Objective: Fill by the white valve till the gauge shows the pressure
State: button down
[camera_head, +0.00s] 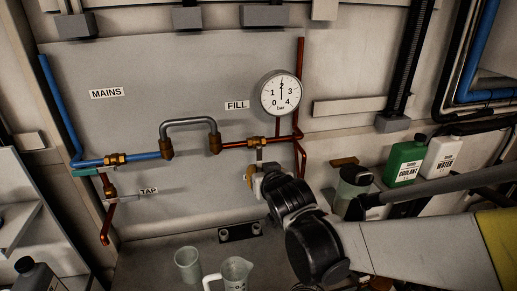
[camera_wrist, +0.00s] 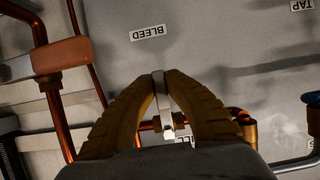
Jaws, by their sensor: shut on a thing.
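The white valve's pale lever (camera_wrist: 162,95) sits between the two brown fingers of my gripper (camera_wrist: 160,78) in the wrist view. My gripper is shut on it. In the head view the brass valve body (camera_head: 257,141) is on the copper pipe below the FILL label (camera_head: 237,105), and my gripper (camera_head: 260,180) is just below it. My wrist partly hides the lever there. The round gauge (camera_head: 281,104) stands above right of the valve. Its dial runs 0 to 4 bar, and the needle points straight up, at about 2.
A U-shaped grey hose (camera_head: 189,123) joins the blue mains pipe (camera_head: 145,156) to the copper pipe. Two clear jugs (camera_head: 236,270) stand below. A green coolant bottle (camera_head: 404,163) and a white water bottle (camera_head: 441,158) stand at right.

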jog(key=shift+a+m, duration=0.2)
jog(key=shift+m, duration=0.1)
dwell(0.4)
jog(key=c, duration=1.4)
grip_release()
jog(key=shift+a, duration=0.1)
jog(key=shift+c, duration=0.2)
jog(key=shift+o, duration=0.2)
jog(key=shift+a, duration=0.2)
jog(key=shift+d, duration=0.2)
jog(key=v, duration=1.2)
jog(key=shift+d, duration=0.15)
